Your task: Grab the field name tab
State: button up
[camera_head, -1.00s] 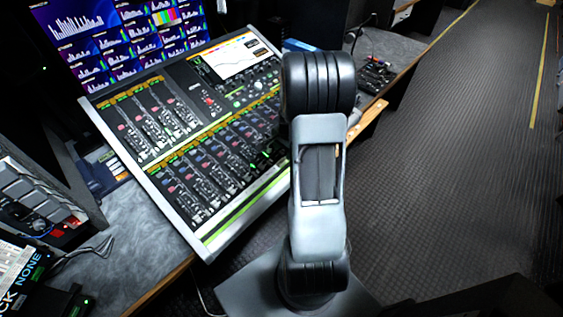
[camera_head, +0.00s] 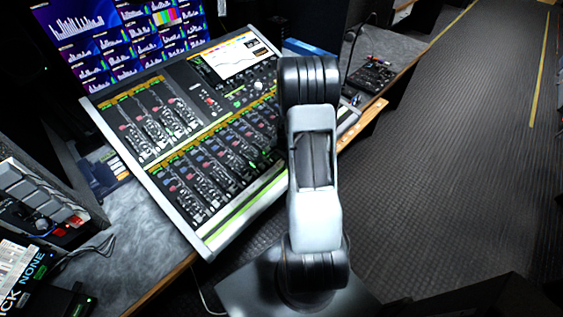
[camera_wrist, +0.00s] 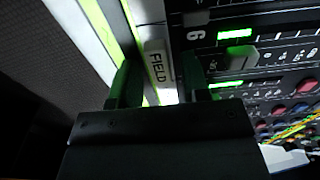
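The field name tab (camera_wrist: 157,68) is a small white tab with the black word FIELD, seen in the wrist view. It lies along the bright strip at the edge of the mixing console (camera_head: 205,241). My gripper (camera_wrist: 158,80) is open, with one dark finger on each side of the tab. A gap shows between the left finger and the tab; I cannot tell whether the right finger touches it. The tab's lower end is close to the dark gripper body. In the head view my arm hides the gripper, and I cannot make out the tab.
The console's faders and lit buttons (camera_wrist: 235,53) lie just right of the fingers in the wrist view. Monitors (camera_head: 130,40) stand behind the console. A small control panel (camera_head: 372,75) is on the desk to the right. The aisle floor (camera_head: 460,150) is clear.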

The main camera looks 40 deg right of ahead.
grip_shut()
jog(key=shift+r, duration=0.1)
